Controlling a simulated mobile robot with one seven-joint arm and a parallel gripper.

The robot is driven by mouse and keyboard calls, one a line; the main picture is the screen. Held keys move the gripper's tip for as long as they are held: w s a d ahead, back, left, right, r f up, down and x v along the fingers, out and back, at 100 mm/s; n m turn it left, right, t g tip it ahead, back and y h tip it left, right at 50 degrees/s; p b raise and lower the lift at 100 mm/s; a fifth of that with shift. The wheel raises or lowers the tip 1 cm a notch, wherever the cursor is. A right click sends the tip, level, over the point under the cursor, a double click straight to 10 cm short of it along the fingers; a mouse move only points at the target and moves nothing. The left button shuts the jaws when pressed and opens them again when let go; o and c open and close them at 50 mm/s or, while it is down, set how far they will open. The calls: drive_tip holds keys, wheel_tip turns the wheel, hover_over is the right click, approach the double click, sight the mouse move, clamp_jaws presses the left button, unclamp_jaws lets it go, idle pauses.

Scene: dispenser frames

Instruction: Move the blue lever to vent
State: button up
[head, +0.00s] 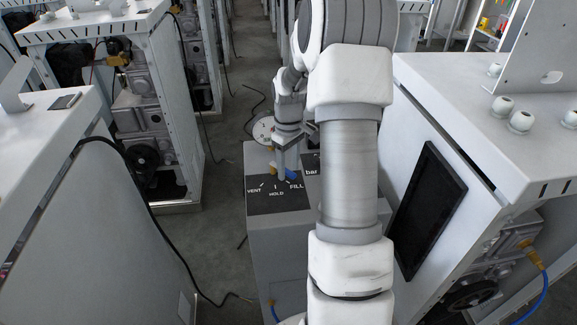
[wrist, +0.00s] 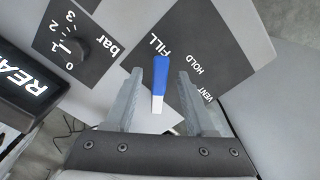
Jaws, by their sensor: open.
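The blue lever (wrist: 160,78), with a white end, lies beside the word FILL on the dark label plate (wrist: 225,45). HOLD and VENT are printed farther round the plate, to the right in the wrist view. In the head view the lever (head: 291,174) shows only in part behind my gripper, on the side of FILL. My gripper (wrist: 159,85) is open, with one finger on each side of the lever. Whether either finger touches it I cannot tell. In the head view my gripper (head: 285,165) reaches down over the plate (head: 265,205).
A dial marked bar (wrist: 75,50) and a black box with white letters (wrist: 30,85) lie left in the wrist view. In the head view, a grey cabinet (head: 270,260) carries the plate. White machine housings (head: 465,75) stand close right and left (head: 60,180).

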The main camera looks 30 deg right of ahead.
clamp_jaws()
idle(1.4)
